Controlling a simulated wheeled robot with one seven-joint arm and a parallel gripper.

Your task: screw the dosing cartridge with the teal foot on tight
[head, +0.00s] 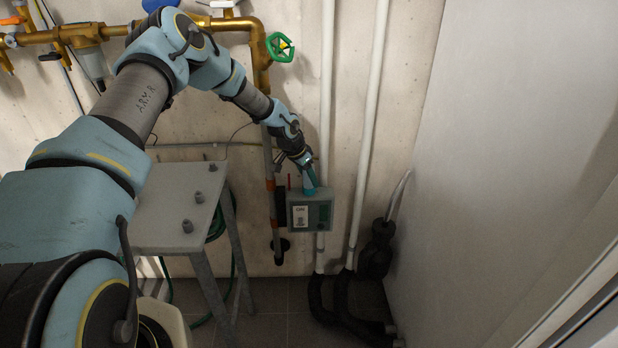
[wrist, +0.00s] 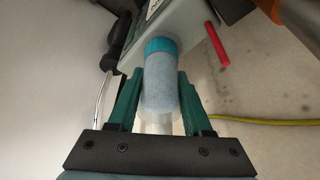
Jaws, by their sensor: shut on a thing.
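The dosing cartridge (wrist: 160,85) is a pale blue-grey cylinder with a teal foot (wrist: 162,46) at its far end. My gripper (wrist: 160,92) is shut on its body, one green finger on each side. The teal foot meets the grey dosing box, and I cannot tell how far it is screwed in. In the head view my gripper (head: 306,166) points down at the top of the grey box (head: 325,209) on the wall pipe. The cartridge (head: 309,183) shows teal just above the box there, its upper part hidden by my gripper.
A red rod (wrist: 218,45) stands close beside the cartridge on the box. White pipes (head: 373,110) run up the wall to the right. A grey table (head: 165,205) with several small grey fittings stands left. Brass pipework with a green valve wheel (head: 280,47) is above.

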